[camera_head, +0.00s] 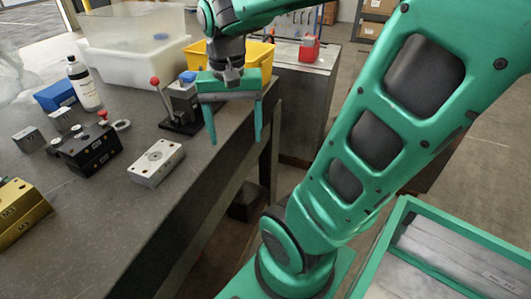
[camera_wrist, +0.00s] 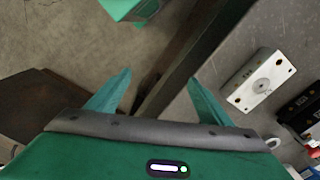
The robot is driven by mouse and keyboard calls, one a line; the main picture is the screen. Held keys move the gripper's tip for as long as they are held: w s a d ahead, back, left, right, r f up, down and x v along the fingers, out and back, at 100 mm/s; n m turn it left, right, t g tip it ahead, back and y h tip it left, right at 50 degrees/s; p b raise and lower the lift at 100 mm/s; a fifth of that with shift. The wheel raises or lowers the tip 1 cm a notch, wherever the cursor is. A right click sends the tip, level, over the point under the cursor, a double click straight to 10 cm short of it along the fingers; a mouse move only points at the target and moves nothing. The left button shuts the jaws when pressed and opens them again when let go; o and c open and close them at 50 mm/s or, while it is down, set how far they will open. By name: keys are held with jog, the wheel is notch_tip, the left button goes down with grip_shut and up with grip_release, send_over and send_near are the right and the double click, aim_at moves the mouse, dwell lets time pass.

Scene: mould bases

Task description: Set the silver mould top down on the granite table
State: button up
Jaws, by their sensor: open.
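A silver mould block (camera_head: 157,163), which looks like the silver mould top, lies flat on the dark speckled granite table (camera_head: 110,225), near its right edge. It has a round boss in its middle and holes at its corners. It also shows in the wrist view (camera_wrist: 261,81), to the right of the fingers. My gripper (camera_head: 235,141) is open and empty. In the head view it hangs to the right of the block, by the table's edge. In the wrist view the gap between its fingers (camera_wrist: 160,76) shows the table edge and floor. Nothing touches the silver block.
A black mould block (camera_head: 90,148) stands left of the silver one, and gold blocks (camera_head: 18,210) lie at the far left. A red-knobbed lever press (camera_head: 180,105) stands behind. A white bottle (camera_head: 84,85) and yellow bin (camera_head: 262,54) are further back. The front table is clear.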

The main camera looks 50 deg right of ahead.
jog(key=s+d+f+n, duration=0.2)
jog(key=s+f, duration=0.2)
jog(key=s, duration=0.4)
jog(key=shift+s+d+f+n+y, duration=0.15)
jog(key=shift+s+d+n+y, duration=0.15)
jog(key=shift+s+n, duration=0.1)
jog(key=shift+w, duration=0.1)
